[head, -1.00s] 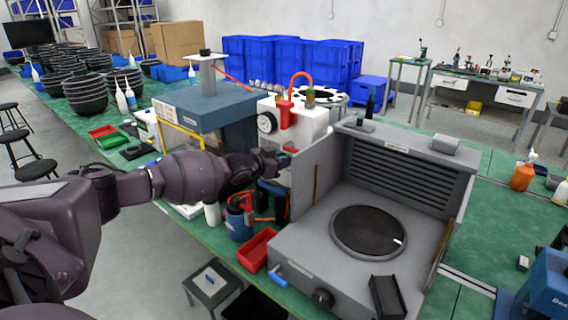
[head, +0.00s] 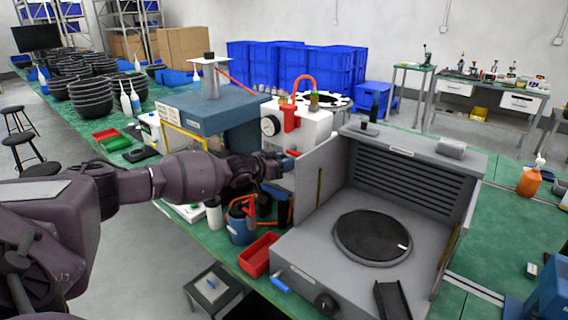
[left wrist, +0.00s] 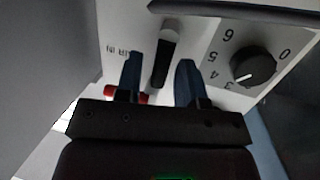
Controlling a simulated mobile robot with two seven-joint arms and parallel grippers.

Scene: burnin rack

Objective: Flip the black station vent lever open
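My left gripper (head: 284,166) reaches to the front of the white machine (head: 303,127), in the gap left of the grey station. In the left wrist view its two blue fingers (left wrist: 160,60) are apart. A black lever (left wrist: 165,57) with a pale grey end sits between the fingers on the white panel (left wrist: 206,38). A gap shows on each side of it, and I see no grip on it. A black dial (left wrist: 254,64) with numbers is right of the fingers. In the head view the lever is too small or hidden to make out. My right gripper is out of view.
The grey station's side wall (head: 318,185) stands close right of the gripper. A blue pot (head: 240,222) and a red tray (head: 259,255) are below it on the green bench. A red part (left wrist: 141,94) shows beside the left finger in the wrist view.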

